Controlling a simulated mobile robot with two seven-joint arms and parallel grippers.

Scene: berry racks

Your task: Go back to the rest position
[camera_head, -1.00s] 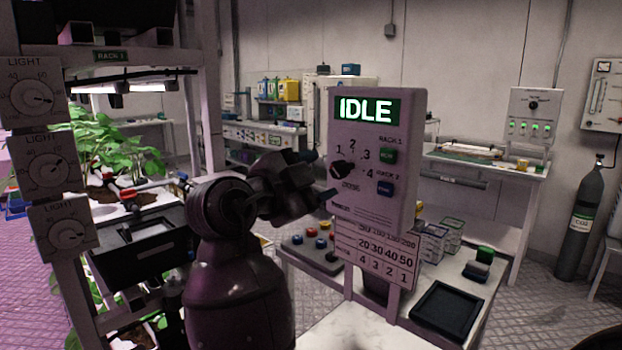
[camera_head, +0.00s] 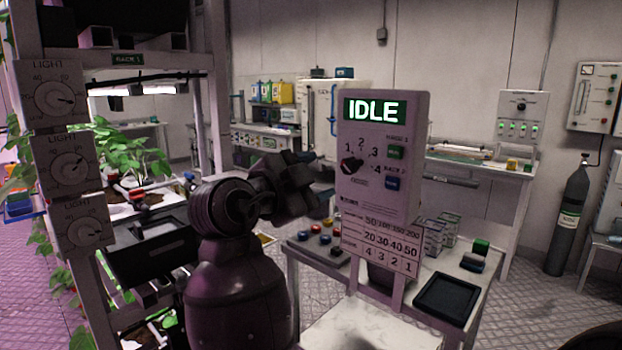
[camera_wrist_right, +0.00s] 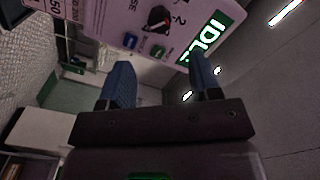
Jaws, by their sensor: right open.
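My right gripper (camera_head: 320,176) is open and empty in the head view, just left of a control panel (camera_head: 378,208) on a post. The panel shows a green IDLE display (camera_head: 374,109), a black dial (camera_head: 352,164), a green button (camera_head: 395,152) and a blue button (camera_head: 392,183). In the right wrist view the two blue fingers of the gripper (camera_wrist_right: 159,62) are spread apart, with the panel (camera_wrist_right: 105,18) beyond their tips. Nothing is between the fingers. My left gripper is not in view.
A plant rack (camera_head: 217,85) with light dials (camera_head: 58,98) stands close on the left. Under the panel is a white bench with a dark tray (camera_head: 446,299) and colored buttons (camera_head: 325,239). A gas cylinder (camera_head: 568,225) stands at the right wall. Bare floor shows between bench and cylinder.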

